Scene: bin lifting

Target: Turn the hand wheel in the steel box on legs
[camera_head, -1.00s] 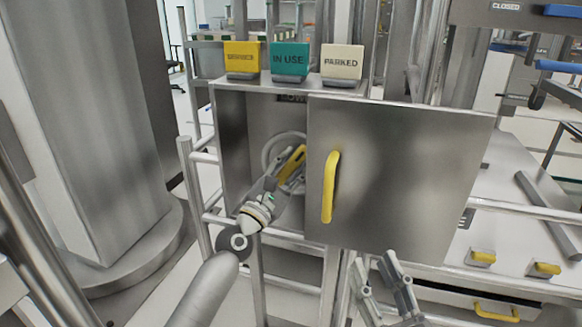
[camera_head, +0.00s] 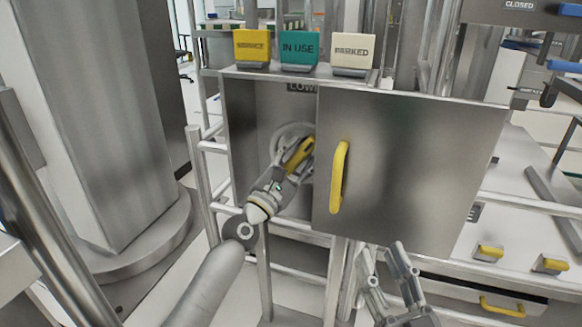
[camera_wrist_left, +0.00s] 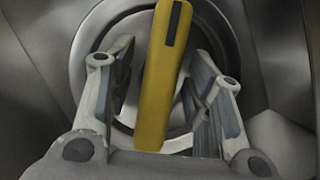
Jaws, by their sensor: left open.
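The steel box (camera_head: 240,140) on legs stands in the middle of the head view, its door (camera_head: 420,165) with a yellow handle (camera_head: 339,177) swung to the right. Inside is the hand wheel (camera_head: 285,133), a pale ring with a yellow bar grip (camera_head: 299,153); the wheel (camera_wrist_left: 100,38) and yellow grip (camera_wrist_left: 158,85) also fill the left wrist view. My left gripper (camera_head: 303,165) reaches into the box. In the wrist view its fingers (camera_wrist_left: 160,80) are open, one on each side of the yellow grip, with gaps visible. My right gripper (camera_head: 385,262) is below the door, its fingers apart and empty.
Yellow, green and cream signs (camera_head: 299,48) stand on top of the box. A steel rail post (camera_head: 200,185) is left of the box, near my left arm. A bench with yellow handles (camera_head: 490,252) is at the right. A large steel column (camera_head: 95,120) stands at the left.

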